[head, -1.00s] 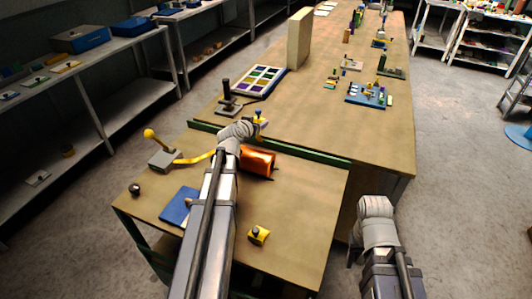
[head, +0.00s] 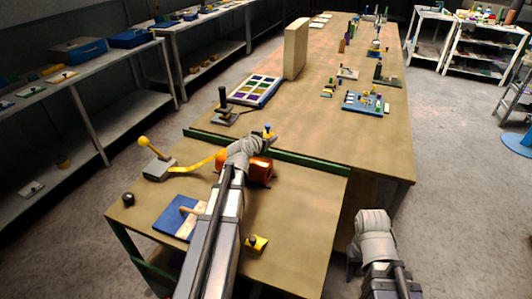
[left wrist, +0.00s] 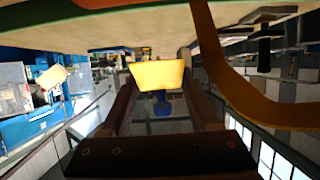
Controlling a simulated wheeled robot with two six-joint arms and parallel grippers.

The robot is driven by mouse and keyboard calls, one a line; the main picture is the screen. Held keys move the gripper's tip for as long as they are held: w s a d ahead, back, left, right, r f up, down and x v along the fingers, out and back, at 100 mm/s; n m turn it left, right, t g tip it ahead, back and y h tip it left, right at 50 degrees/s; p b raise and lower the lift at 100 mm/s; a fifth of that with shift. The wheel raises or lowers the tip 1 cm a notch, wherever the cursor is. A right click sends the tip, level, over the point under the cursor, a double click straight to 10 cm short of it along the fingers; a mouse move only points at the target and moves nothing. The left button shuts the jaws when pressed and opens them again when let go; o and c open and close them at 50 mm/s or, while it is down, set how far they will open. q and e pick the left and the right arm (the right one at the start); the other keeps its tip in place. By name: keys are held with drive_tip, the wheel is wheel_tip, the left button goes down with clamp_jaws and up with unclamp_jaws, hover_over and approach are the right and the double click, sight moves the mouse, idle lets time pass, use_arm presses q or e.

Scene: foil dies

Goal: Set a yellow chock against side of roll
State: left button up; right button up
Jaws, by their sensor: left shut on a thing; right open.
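The orange roll (head: 258,172) lies on the near table, its upper left part hidden by my left arm. My left gripper (head: 266,138) is just beyond the roll, shut on a yellow chock (head: 267,130) with a blue top. The left wrist view shows this yellow chock (left wrist: 157,75) between the fingers (left wrist: 157,88); whether it touches the roll I cannot tell. A second yellow chock (head: 256,244) with a dark knob sits on the table's near part. My right gripper (head: 353,262) is low beside the table's right edge, mostly hidden behind its wrist.
A yellow strip (head: 200,164) runs from a grey block with a yellow-knobbed lever (head: 158,169) towards the roll. A blue board (head: 178,216) and a dark knob (head: 128,199) lie at left. The near table's right side is clear.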

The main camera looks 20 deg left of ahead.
use_arm(q)
wheel_tip(320, 180, down, 4)
drive_tip(key=b, duration=0.3)
drive_tip(key=shift+r, duration=0.15)
drive_tip(key=shift+b, duration=0.35)
drive_tip(key=shift+f+b, duration=0.5)
drive_tip(key=shift+f, duration=0.05)
drive_tip(key=shift+f, duration=0.1)
drive_tip(key=o, duration=1.4)
